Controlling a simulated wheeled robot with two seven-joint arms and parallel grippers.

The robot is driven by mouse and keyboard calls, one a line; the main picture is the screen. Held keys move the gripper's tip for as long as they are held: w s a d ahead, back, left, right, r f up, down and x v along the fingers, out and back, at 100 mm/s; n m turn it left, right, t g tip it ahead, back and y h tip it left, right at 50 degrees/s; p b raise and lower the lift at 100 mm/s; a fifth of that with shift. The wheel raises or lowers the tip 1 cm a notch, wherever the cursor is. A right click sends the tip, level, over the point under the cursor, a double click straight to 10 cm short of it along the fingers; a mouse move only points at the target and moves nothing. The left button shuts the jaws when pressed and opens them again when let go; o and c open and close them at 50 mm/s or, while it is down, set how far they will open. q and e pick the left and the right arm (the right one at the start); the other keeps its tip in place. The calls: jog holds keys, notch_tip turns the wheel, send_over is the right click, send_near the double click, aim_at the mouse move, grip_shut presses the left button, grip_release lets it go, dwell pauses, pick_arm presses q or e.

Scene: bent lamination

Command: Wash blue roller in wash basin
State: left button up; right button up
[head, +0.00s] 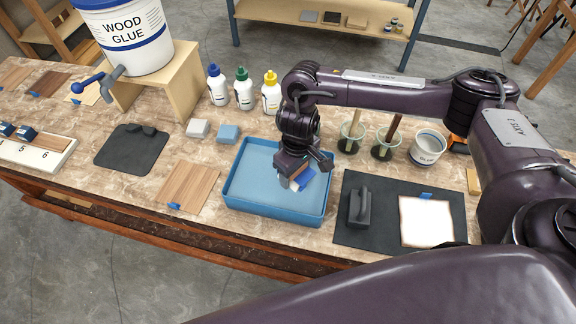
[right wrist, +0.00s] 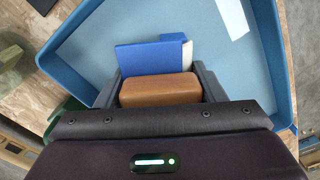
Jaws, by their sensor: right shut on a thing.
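The wash basin (head: 262,192) is a shallow blue rectangular tray near the middle of the bench. My right gripper (head: 296,176) is over its right part, pointing down. It is shut on the blue roller (head: 302,180), which has a blue body and a white part. In the right wrist view, the roller (right wrist: 150,56) shows its blue frame and white edge beyond a brown wooden handle (right wrist: 160,90) between the fingers. The basin (right wrist: 230,58) spreads below it. I cannot tell whether the roller touches the basin floor. My left gripper is not in view.
Right of the basin lies a dark mat (head: 350,232) with a dark grey block tool (head: 360,207) and a white sheet (head: 426,220). Behind stand glue bottles (head: 243,88), brush cups (head: 350,135) and a white tub (head: 427,148). A wood panel (head: 187,187) lies left of the basin.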

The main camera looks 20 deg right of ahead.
jog(key=shift+s+d, duration=0.15)
jog(key=shift+w+a, duration=0.6)
jog(key=shift+a, duration=0.25)
jog(key=shift+w+a, duration=0.55)
jog(key=shift+a, duration=0.3)
jog(key=shift+w+a, duration=0.6)
jog(key=shift+a, duration=0.25)
jog(key=shift+s+d+r+p, duration=0.2)
jog(key=shift+s+d+p, duration=0.45)
jog(key=shift+p, duration=0.5)
jog(key=d, duration=0.1)
jog(key=s+d+p, duration=0.1)
jog(key=d+p, duration=0.1)
jog(key=shift+s, duration=0.25)
jog(key=shift+s+d+f+p, duration=0.15)
jog(key=shift+s+d+p, duration=0.15)
jog(key=shift+d+p, duration=0.1)
